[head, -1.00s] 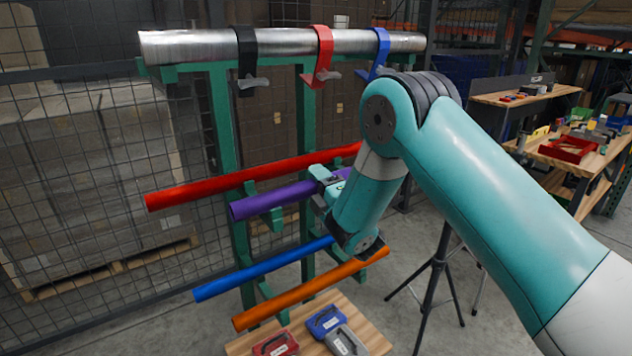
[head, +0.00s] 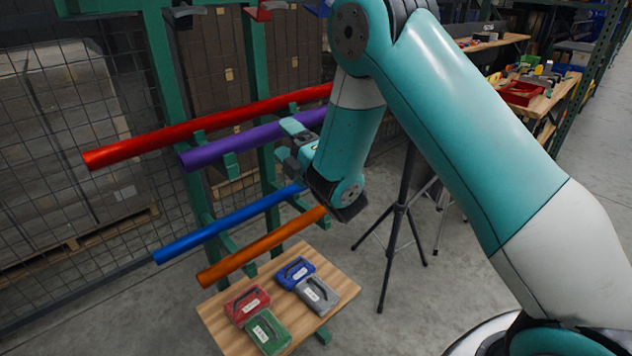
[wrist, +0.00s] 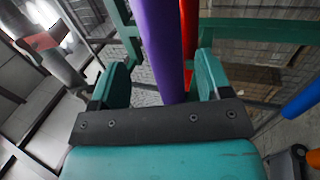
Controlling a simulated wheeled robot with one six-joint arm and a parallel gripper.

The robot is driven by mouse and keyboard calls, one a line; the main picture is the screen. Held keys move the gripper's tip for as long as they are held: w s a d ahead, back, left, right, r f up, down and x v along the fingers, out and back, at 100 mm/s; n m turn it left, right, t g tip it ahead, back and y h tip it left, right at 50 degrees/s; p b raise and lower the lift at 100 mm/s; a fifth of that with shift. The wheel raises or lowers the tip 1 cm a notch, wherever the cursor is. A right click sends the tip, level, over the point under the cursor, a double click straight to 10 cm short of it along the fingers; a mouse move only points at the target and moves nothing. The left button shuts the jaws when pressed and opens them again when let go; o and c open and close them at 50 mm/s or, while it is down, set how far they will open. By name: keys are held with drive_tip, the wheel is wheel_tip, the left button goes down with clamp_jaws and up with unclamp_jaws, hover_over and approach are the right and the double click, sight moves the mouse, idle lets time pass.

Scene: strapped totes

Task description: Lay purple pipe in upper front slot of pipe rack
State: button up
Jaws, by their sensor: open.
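The purple pipe (head: 240,140) lies on the upper pair of arms of the green pipe rack (head: 164,62), in the front slot, ahead of the red pipe (head: 200,124). My gripper (head: 289,143) is open and empty, just in front of the purple pipe in the head view. In the wrist view, the purple pipe (wrist: 160,40) runs between the spread fingers of my gripper (wrist: 162,78), with the red pipe (wrist: 188,35) beside it. No finger clearly touches the purple pipe. Its right end is partly hidden by my arm in the head view.
Blue (head: 225,224) and orange (head: 255,252) pipes lie on the lower arms. A wooden table (head: 222,335) with several small cases stands below. A black tripod (head: 398,215) stands to the right, and a wire mesh fence (head: 40,170) to the left.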

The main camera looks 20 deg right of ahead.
drive_tip(key=b+v, duration=0.7)
drive_tip(key=v, duration=0.4)
drive_tip(key=s+a+r+m+g+h+p, duration=0.1)
drive_tip(key=s+a+r+m+g+p, duration=0.2)
drive_tip(key=s+g, duration=0.4)
drive_tip(key=s+a+r+m+g+p, duration=0.2)
drive_tip(key=s+r+m+g+p, duration=0.3)
drive_tip(key=s, duration=0.5)
drive_tip(key=s+a+r+m+g+h+p, duration=0.1)
drive_tip(key=s+a+r+m+g+p, duration=0.2)
drive_tip(key=s+m+g, duration=0.3)
drive_tip(key=s+r+g+p, duration=0.1)
drive_tip(key=s+g, duration=0.1)
drive_tip(key=shift+s+a+r+m+g+h, duration=0.15)
drive_tip(key=shift+a+r+m+g+h, duration=0.15)
drive_tip(key=shift+a+g, duration=0.1)
